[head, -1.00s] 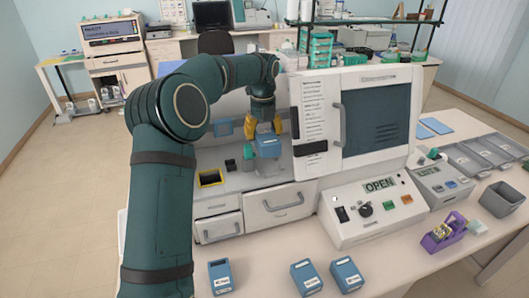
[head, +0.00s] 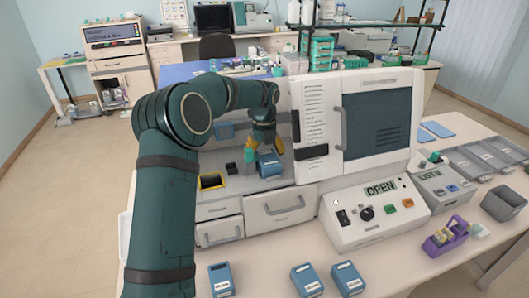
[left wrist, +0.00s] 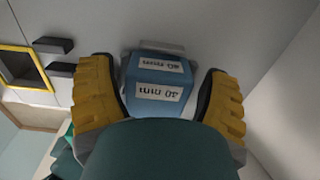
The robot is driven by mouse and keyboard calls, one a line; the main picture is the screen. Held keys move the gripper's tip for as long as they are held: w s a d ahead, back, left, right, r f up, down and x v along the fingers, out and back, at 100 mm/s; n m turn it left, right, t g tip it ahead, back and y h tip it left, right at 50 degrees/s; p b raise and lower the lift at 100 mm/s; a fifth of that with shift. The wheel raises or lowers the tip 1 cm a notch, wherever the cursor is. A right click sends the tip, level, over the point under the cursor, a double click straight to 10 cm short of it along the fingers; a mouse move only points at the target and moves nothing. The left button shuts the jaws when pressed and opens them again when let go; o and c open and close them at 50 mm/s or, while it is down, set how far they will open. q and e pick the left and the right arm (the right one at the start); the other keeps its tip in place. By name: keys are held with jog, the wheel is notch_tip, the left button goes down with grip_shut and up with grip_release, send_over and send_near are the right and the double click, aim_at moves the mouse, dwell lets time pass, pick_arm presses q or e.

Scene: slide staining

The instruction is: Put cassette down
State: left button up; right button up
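A blue cassette (head: 269,168) with white "40 min" labels stands on the pale deck (head: 240,184) of the staining machine, left of its door. It also shows in the left wrist view (left wrist: 158,88). My left gripper (head: 263,152) is right above and around it, pointing down. In the left wrist view its yellow fingers (left wrist: 160,100) are spread on either side of the cassette, with narrow gaps showing, so it looks open. The near part of the cassette is hidden by the gripper body in that view. My right gripper is out of view.
A yellow-framed dark opening (head: 212,181) and a small black block (head: 232,169) lie left of the cassette. The machine's tall housing (head: 310,120) rises close on the right. Several blue cassettes stand on the front table; a control panel (head: 375,214) reads OPEN.

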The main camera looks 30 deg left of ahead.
aim_at(264, 151)
pick_arm(q)
jog(key=shift+o, duration=0.6)
notch_tip(264, 151, up, 12)
jog(key=shift+r, duration=0.2)
dwell(0.5)
